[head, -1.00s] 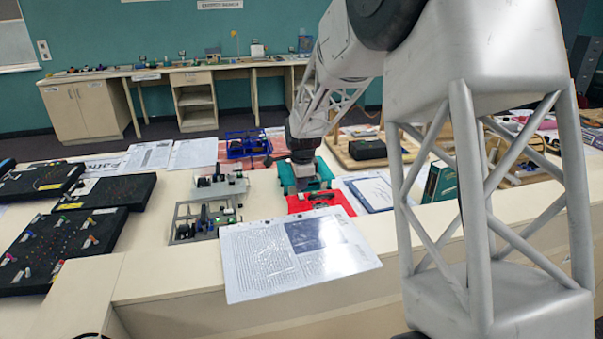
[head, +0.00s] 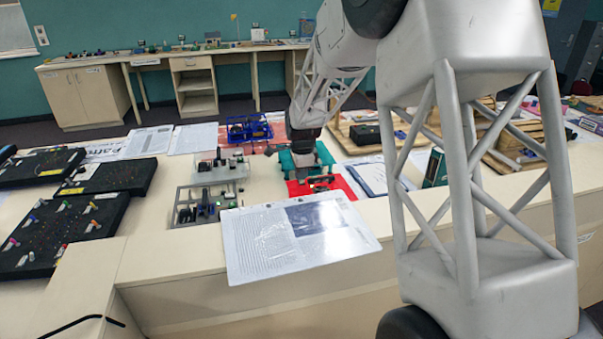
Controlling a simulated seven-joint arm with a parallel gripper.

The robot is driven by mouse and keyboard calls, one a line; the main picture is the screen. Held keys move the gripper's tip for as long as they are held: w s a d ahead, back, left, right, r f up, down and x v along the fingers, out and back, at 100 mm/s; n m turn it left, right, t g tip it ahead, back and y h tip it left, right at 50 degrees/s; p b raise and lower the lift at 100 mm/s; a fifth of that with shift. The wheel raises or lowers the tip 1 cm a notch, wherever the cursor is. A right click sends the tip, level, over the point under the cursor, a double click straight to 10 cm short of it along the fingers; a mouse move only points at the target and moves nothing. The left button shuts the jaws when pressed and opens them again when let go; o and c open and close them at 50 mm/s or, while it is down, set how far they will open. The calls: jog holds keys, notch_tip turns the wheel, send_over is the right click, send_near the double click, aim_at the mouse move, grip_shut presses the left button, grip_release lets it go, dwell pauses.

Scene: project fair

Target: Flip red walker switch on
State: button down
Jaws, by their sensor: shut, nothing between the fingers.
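The red walker (head: 346,187) is a flat red piece with dark parts on top, on the table behind the laminated sheet. Its switch is too small to make out. A teal device (head: 324,154) stands directly behind it. My gripper (head: 303,160) points down over the teal device, just behind the red walker; it is shut and empty. Its fingertips are small and partly lost against the dark parts, so I cannot tell whether they touch anything.
Grey devices (head: 181,205) stand left of the red walker, and a blue frame (head: 262,128) stands behind. A laminated sheet (head: 262,250) overhangs the front edge. Black pegboards (head: 60,235) lie left. A clipboard (head: 378,180), green box (head: 435,168) and wooden frames (head: 350,142) lie right.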

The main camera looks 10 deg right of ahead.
aim_at(304, 186)
jog(key=shift+s+f, duration=0.35)
jog(key=shift+s, duration=0.7)
jog(key=shift+r, duration=0.8)
notch_tip(304, 186, up, 13)
jog(key=s, duration=0.1)
jog(key=shift+s, duration=0.2)
